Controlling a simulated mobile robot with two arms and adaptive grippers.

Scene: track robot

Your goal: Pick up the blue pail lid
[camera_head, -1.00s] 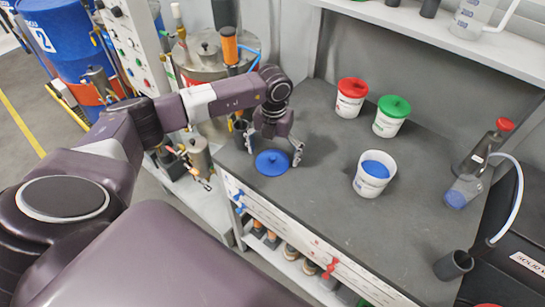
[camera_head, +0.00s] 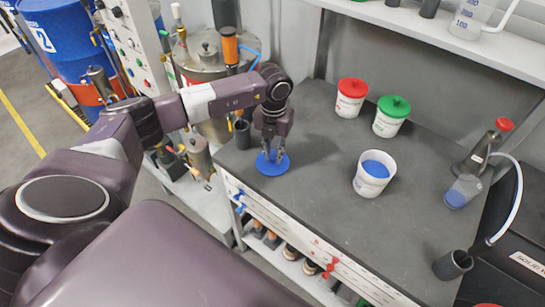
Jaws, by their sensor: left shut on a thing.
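The blue pail lid (camera_head: 271,168) is a flat round disc at the left front part of the grey bench. My left gripper (camera_head: 273,157) points down over it, its fingers shut on the raised middle of the lid. The lid looks level; I cannot tell whether it touches the bench. The white pail with blue contents (camera_head: 370,180) stands without a lid to the right. My right gripper is not in view.
A white pail with a red lid (camera_head: 351,98) and one with a green lid (camera_head: 391,116) stand behind. A bottle with a red cap (camera_head: 482,150) and a dark cup (camera_head: 453,265) are at the right. The bench (camera_head: 310,200) is clear between lid and open pail.

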